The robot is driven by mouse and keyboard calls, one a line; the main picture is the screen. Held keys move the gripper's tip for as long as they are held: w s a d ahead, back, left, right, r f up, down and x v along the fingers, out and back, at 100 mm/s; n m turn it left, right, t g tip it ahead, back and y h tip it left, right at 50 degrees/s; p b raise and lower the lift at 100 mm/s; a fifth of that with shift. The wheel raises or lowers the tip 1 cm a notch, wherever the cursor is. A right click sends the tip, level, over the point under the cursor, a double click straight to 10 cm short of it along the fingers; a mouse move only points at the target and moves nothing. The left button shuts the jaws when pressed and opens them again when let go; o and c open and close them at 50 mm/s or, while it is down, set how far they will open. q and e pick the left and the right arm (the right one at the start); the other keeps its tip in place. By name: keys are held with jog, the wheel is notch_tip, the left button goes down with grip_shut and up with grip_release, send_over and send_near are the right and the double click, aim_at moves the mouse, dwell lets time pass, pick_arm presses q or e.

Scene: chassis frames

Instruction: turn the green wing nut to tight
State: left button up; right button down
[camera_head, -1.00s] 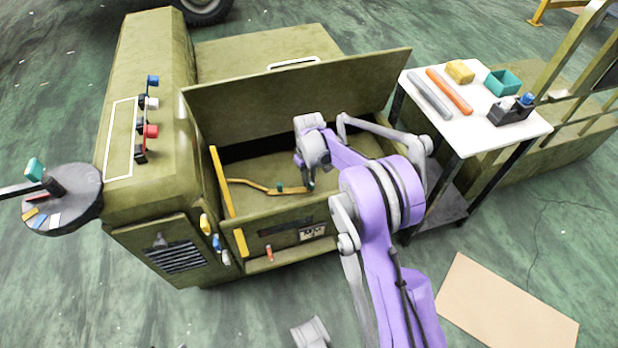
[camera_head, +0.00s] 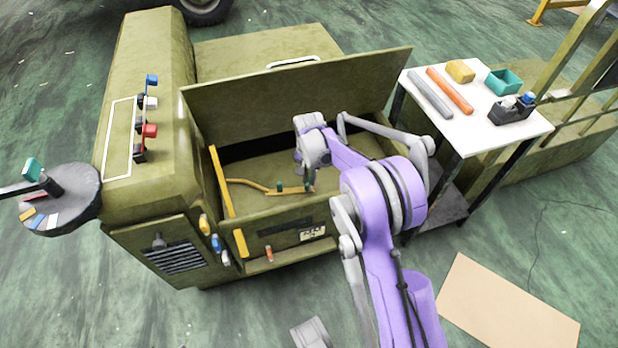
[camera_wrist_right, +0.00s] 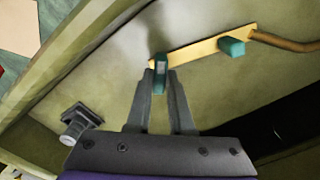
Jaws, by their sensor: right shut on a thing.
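A yellow strap bar (camera_wrist_right: 200,47) lies inside the open olive box and carries two green wing nuts. My right gripper (camera_wrist_right: 161,82) is shut on the green wing nut (camera_wrist_right: 160,70) at the bar's end, with one finger on each side of it. The other green wing nut (camera_wrist_right: 231,47) stands free farther along the bar; it also shows in the head view (camera_head: 279,187). In the head view my right gripper (camera_head: 309,187) reaches down into the box, and its fingertips largely hide the held nut.
The box's raised lid (camera_head: 300,95) stands behind my right wrist, and its front wall (camera_head: 285,222) is close in front. A control panel (camera_head: 122,140) with coloured knobs is at left. A white-topped cart (camera_head: 465,125) with several items stands at right.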

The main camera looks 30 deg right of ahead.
aim_at(309, 180)
jog(key=m, duration=0.4)
jog(key=shift+m, duration=2.1)
jog(key=c, duration=0.8)
grip_release()
jog(key=shift+r, duration=0.1)
notch_tip(309, 180, up, 11)
jog(key=p, duration=0.2)
